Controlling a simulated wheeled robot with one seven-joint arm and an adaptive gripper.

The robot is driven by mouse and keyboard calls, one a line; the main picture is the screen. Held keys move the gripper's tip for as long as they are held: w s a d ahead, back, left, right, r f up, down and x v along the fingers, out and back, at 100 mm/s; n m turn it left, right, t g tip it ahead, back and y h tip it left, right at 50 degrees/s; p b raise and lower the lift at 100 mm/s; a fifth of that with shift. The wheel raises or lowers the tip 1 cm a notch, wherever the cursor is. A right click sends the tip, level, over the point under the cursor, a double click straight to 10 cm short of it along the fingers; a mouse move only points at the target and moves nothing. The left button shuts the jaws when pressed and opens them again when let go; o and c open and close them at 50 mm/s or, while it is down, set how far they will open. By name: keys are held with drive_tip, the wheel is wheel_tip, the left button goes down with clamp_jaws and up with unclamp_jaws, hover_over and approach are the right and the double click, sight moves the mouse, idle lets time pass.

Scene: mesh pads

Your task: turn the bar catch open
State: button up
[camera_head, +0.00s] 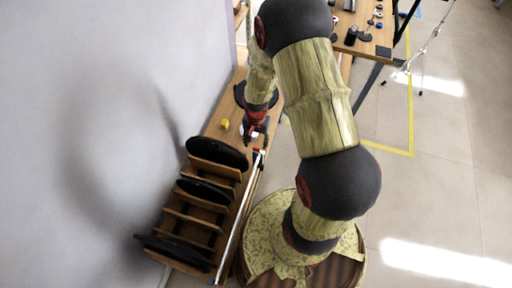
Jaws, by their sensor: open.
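A long, thin pale bar (236,219), which looks like the bar catch, runs along the right side of the wooden rack (188,217). Its upper end has a small red part (258,151). My gripper (248,139) is just above and left of that red end in the picture, over the wooden bench. It is open, and nothing shows between its fingers. It is small and dark here, so I cannot tell whether it touches the bar.
Several black round pads (217,152) stand in the rack against the grey wall. A small yellow block (225,124) lies on the wooden bench (221,108). A second table (372,22) with small objects stands at upper right. The floor at right is mostly clear.

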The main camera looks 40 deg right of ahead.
sight(256, 148)
wheel_tip(256, 148, down, 4)
drive_tip(key=shift+f+b, duration=0.25)
drive_tip(key=shift+b, duration=0.45)
drive_tip(key=shift+c, duration=0.7)
clamp_jaws()
